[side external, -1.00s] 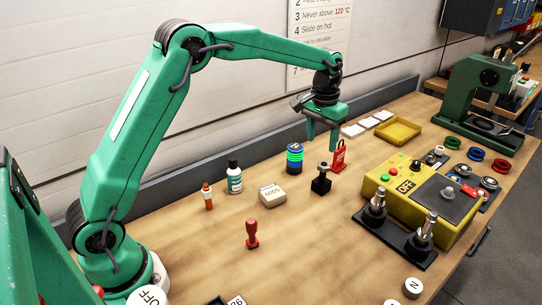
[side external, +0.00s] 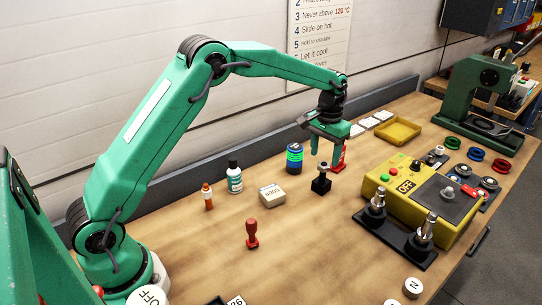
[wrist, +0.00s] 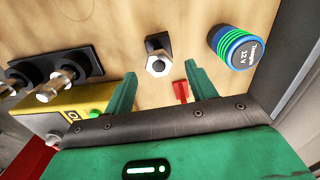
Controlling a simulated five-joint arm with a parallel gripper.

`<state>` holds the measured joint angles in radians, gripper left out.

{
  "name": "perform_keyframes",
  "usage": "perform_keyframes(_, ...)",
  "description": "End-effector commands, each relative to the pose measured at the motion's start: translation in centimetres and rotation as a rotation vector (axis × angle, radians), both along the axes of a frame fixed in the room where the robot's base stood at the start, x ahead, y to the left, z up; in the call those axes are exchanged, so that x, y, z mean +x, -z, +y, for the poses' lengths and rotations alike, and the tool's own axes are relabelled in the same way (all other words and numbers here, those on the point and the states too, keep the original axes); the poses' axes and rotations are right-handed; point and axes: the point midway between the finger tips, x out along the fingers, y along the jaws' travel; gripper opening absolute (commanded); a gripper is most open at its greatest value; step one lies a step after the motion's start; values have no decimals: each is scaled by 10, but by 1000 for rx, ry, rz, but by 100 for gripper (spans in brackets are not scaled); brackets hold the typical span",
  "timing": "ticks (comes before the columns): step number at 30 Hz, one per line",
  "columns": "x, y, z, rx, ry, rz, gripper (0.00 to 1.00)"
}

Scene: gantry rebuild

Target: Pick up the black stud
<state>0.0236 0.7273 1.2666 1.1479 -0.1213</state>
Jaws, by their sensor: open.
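The black stud (side external: 321,184) stands upright on the wooden bench, a dark block with a pale metal top. In the wrist view the black stud (wrist: 158,44) appears from above, with a hexagonal metal head, just beyond the fingertips and between their lines. My gripper (side external: 328,153) is open and empty, above and close to the stud in the side view, apart from it. In the wrist view my gripper (wrist: 161,74) has its two green fingers spread. A red tag-like piece (side external: 339,161) stands close behind, partly hidden by a finger.
A blue-green striped can (side external: 295,158) stands left of the stud; it also shows in the wrist view (wrist: 235,48). A yellow control box (side external: 408,187) and a black plate with two metal posts (side external: 405,243) are to the right.

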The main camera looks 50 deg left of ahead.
Motion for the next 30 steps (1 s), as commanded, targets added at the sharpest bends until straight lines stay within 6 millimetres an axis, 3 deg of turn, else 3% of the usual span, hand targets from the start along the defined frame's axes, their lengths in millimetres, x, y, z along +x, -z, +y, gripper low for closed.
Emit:
perform_keyframes(5,0,6,0,0,0,2,56)
perform_keyframes(18,0,50,-2,0,0,2,56)
perform_keyframes(30,0,52,-2,0,0,0,56)
